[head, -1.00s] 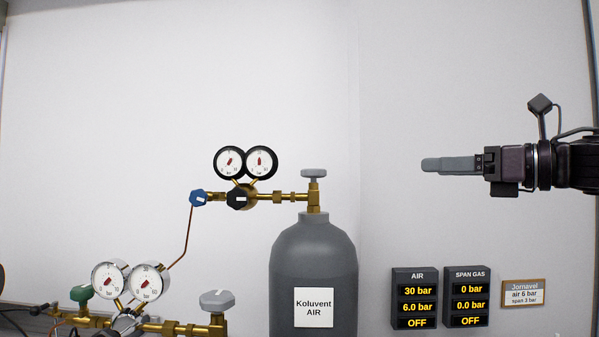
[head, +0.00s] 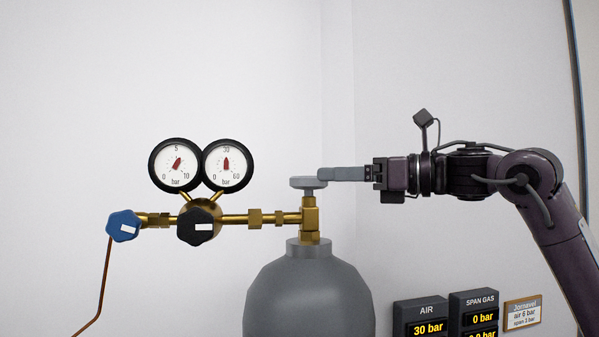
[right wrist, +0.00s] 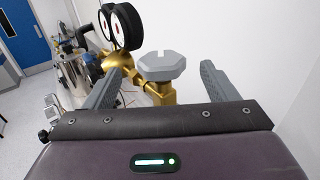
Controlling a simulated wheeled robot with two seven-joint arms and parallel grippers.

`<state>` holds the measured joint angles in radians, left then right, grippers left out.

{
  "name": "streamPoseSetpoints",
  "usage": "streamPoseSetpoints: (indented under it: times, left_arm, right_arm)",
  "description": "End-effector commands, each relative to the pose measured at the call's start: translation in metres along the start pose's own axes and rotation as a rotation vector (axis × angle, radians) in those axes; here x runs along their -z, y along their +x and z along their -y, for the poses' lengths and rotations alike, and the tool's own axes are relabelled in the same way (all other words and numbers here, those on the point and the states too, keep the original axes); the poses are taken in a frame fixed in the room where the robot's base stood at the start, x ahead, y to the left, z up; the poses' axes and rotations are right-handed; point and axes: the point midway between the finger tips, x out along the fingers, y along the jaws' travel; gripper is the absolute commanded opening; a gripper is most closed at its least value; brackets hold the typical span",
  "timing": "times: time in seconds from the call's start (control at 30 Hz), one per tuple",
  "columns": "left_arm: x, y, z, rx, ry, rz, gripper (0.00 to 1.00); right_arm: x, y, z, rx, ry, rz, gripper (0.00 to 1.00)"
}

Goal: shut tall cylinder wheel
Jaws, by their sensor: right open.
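The tall cylinder (head: 310,290) is grey, with a brass valve (head: 310,215) on top. Its grey wheel (head: 307,183) sits on the valve. My right gripper (head: 322,174) comes in level from the right, its fingertips at the wheel's right edge in the head view. In the right wrist view the wheel (right wrist: 169,66) lies ahead, between the lines of the two open fingers (right wrist: 158,78). The fingers are apart, with nothing held between them. Whether a finger touches the wheel I cannot tell. My left gripper is not in view.
A brass regulator with two black-rimmed gauges (head: 226,165), a black knob (head: 195,226) and a blue knob (head: 123,225) is left of the valve. An AIR display (head: 420,318) and a SPAN GAS display (head: 473,309) are on the wall at lower right. Space above the wheel is free.

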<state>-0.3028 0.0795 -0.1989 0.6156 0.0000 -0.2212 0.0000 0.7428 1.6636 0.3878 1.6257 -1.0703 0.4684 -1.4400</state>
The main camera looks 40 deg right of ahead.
Motion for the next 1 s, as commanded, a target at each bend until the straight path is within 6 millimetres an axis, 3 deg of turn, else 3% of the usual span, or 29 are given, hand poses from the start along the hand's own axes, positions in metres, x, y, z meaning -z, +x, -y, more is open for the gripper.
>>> streamPoseSetpoints:
  times: [0.13, 0.3, 0.53, 0.73, 1.0]
  left_arm:
    - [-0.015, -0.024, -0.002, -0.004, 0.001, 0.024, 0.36]
    - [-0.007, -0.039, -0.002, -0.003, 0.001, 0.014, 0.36]
    - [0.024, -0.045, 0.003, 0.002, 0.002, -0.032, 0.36]
    - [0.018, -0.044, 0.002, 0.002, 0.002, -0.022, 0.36]
    - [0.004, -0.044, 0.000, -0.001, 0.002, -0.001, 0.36]
  right_arm:
    - [-0.005, 0.027, 0.000, -0.003, 0.003, -0.004, 0.80]
    - [-0.004, 0.051, 0.000, -0.002, 0.003, -0.003, 0.80]
    - [-0.001, 0.063, 0.000, -0.001, 0.001, 0.000, 0.80]
    - [0.000, 0.063, 0.000, 0.000, 0.001, 0.000, 0.80]
    - [0.000, 0.062, 0.000, -0.001, 0.001, 0.000, 0.47]
